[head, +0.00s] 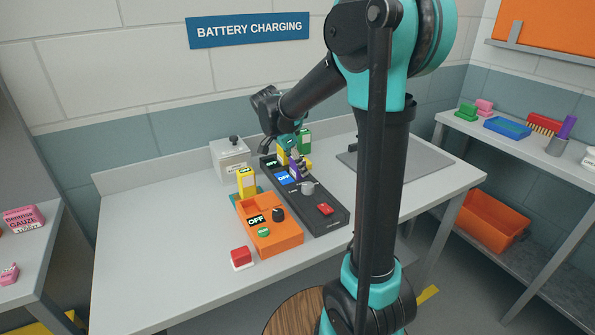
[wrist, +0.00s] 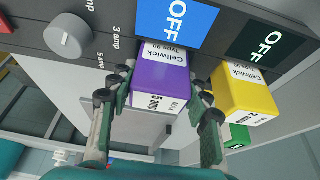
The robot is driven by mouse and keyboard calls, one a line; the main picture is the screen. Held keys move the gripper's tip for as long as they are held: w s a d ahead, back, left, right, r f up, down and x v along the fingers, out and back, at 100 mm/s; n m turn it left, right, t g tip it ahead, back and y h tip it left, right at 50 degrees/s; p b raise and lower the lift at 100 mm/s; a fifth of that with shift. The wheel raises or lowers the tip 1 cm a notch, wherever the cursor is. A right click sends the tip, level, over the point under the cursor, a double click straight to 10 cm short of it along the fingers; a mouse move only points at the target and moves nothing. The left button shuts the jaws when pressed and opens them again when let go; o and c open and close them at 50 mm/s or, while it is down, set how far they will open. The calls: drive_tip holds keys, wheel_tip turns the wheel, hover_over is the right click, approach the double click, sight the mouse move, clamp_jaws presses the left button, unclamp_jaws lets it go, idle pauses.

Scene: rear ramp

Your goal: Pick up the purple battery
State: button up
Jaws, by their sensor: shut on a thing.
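The purple battery (wrist: 160,88) has a white label and sits between my gripper's fingers in the wrist view. Its labelled end is close against the dark charger (wrist: 105,22), just under a blue OFF display (wrist: 176,22); I cannot tell whether it is still seated there. My gripper (wrist: 158,112) is shut on its sides. In the head view my gripper (head: 289,142) is over the dark charger at the back of the table, and the purple battery (head: 295,170) shows partly below it.
A yellow battery (wrist: 243,92) stands right beside the purple one in the wrist view. On the table (head: 150,240) are an orange charger (head: 280,240) with another yellow battery (head: 246,183), a grey box (head: 231,160) and a red-and-white block (head: 241,258). The table's left part is clear.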

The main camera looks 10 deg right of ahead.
drive_tip(key=c, duration=0.5)
drive_tip(key=shift+r, duration=0.15)
